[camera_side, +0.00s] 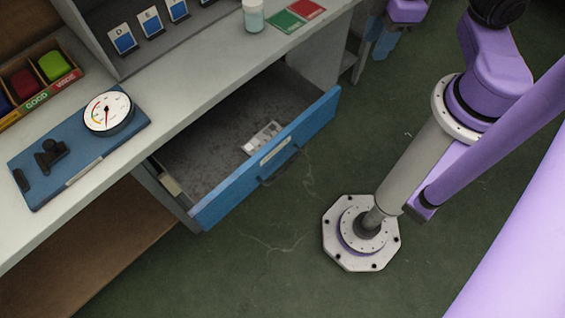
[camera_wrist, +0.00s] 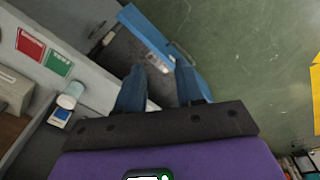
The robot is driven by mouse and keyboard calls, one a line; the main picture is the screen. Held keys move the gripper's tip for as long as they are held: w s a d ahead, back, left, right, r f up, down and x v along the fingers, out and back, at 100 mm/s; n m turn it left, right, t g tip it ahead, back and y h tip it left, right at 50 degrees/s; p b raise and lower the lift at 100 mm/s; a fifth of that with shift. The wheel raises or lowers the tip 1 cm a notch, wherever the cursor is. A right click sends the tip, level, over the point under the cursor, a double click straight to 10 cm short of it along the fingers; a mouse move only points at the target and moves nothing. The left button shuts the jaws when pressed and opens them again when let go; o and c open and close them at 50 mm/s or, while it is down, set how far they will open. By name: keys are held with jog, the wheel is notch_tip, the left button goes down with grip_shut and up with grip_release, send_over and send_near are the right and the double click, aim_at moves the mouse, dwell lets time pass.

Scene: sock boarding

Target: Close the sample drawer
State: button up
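The sample drawer is pulled out from under the bench, with its blue front (camera_side: 315,118) and dark handle (camera_side: 280,168) facing the open floor. A small pale item with compartments (camera_side: 262,137) lies inside it. In the wrist view the blue drawer front (camera_wrist: 146,36) shows at the top, beyond my fingers. My gripper (camera_side: 378,52) is at the top of the side view, right of the drawer and apart from it. Its two blue fingers (camera_wrist: 160,68) are spread with nothing between them.
The bench top (camera_side: 195,75) above the drawer holds a dial gauge on a blue board (camera_side: 85,150), colored bins (camera_side: 38,76), a jar (camera_side: 253,16), and red and green cards (camera_side: 296,15). Green floor (camera_side: 270,265) in front of the drawer is clear; my base stands to its right.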

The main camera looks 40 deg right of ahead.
jog(key=w+f+m+t, duration=0.1)
jog(key=w+f+m, duration=0.1)
jog(key=w+f, duration=0.6)
jog(key=m+t+y, duration=0.3)
jog(key=m+y, duration=1.2)
jog(key=m, duration=0.5)
send_near(290, 165)
jog(key=shift+x, duration=5.05)
grip_shut()
